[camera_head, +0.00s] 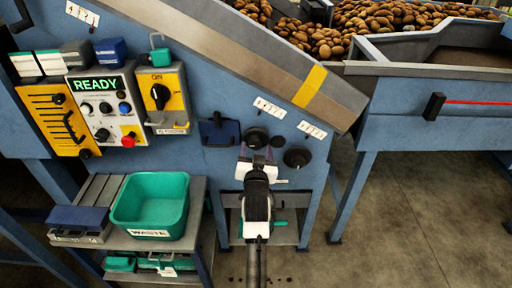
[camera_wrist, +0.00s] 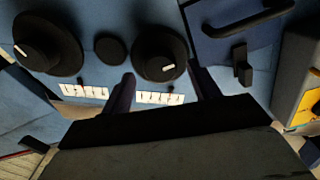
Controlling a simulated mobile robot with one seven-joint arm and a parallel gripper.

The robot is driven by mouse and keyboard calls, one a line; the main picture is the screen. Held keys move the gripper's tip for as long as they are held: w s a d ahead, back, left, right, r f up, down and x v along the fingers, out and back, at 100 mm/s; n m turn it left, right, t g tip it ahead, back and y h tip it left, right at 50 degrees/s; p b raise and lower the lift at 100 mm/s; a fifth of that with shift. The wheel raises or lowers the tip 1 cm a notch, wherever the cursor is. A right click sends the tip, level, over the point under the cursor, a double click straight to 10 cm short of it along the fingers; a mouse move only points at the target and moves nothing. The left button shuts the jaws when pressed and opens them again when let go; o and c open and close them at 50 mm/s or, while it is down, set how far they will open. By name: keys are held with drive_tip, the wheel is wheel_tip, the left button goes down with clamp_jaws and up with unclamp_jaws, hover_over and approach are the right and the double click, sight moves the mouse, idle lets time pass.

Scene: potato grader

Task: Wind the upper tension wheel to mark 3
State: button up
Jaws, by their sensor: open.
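The upper tension wheel (camera_head: 256,137) is a round black knob on the blue machine panel. In the wrist view the same wheel (camera_wrist: 158,45) lies just beyond and between my finger tips, with a small white pointer on its face. A white number plate (camera_head: 268,107) sits above it, and this plate (camera_wrist: 160,98) also shows in the wrist view; its digits are too small to read surely. My gripper (camera_head: 258,161) is open in front of the panel, just below the wheel in the head view. In the wrist view its two dark fingers (camera_wrist: 164,84) stand apart with nothing held.
A second black wheel (camera_head: 298,157) with its own plate (camera_head: 311,129) sits lower right. A small black knob (camera_head: 277,142) lies between them. A blue handled flap (camera_head: 220,131) is left of the upper wheel. A green waste bin (camera_head: 150,234) stands on the shelf at lower left.

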drive_tip(key=shift+w, duration=0.5)
drive_tip(key=c, duration=1)
drive_tip(key=shift+n, duration=0.3)
